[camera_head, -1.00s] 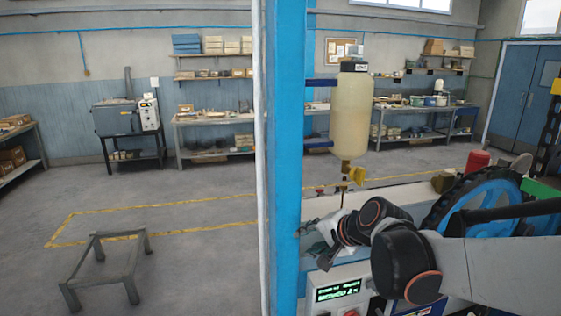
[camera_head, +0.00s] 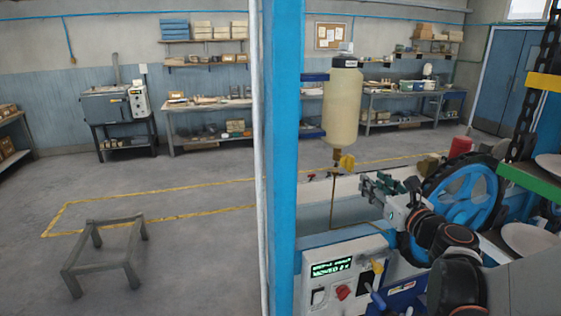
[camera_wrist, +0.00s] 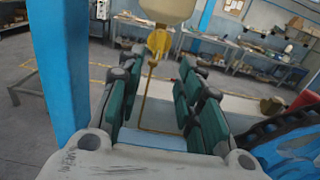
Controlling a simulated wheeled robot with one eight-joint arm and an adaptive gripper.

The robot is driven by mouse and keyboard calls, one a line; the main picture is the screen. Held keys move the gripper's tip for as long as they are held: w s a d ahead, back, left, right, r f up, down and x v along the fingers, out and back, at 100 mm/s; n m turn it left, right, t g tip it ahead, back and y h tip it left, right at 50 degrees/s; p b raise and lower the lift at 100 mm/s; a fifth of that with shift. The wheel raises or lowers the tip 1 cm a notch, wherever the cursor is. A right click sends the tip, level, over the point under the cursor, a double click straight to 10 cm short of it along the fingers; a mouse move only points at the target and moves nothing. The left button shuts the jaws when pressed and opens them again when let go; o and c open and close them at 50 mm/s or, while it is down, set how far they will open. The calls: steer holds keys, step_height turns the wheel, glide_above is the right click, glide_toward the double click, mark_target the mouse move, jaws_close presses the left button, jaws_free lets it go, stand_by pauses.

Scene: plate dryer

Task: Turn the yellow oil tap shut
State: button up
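The yellow oil tap (camera_head: 347,162) sits under the pale oil bottle (camera_head: 342,106), which hangs beside the blue post. A thin brass pipe (camera_head: 332,204) runs down from it. My gripper (camera_head: 371,190) is to the right of the tap and lower, apart from it. In the wrist view the tap (camera_wrist: 159,41) shows ahead, beyond and between the fingers. My gripper (camera_wrist: 155,85) is open there, its green-padded fingers well apart with nothing held between them. The tap's handle looks like a flat yellow lever; its exact angle is hard to tell.
The blue post (camera_head: 284,150) stands left of the bottle. A control box (camera_head: 345,275) with a lit display and a red knob is below. A blue wheel (camera_head: 466,197) is right of my gripper. A low grey stool (camera_head: 105,245) stands on the open floor at left.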

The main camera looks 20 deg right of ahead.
mark_target(352, 165)
steer(key=w, duration=1.1)
steer(key=shift+a, duration=0.2)
steer(key=shift+s, duration=0.1)
jaws_close()
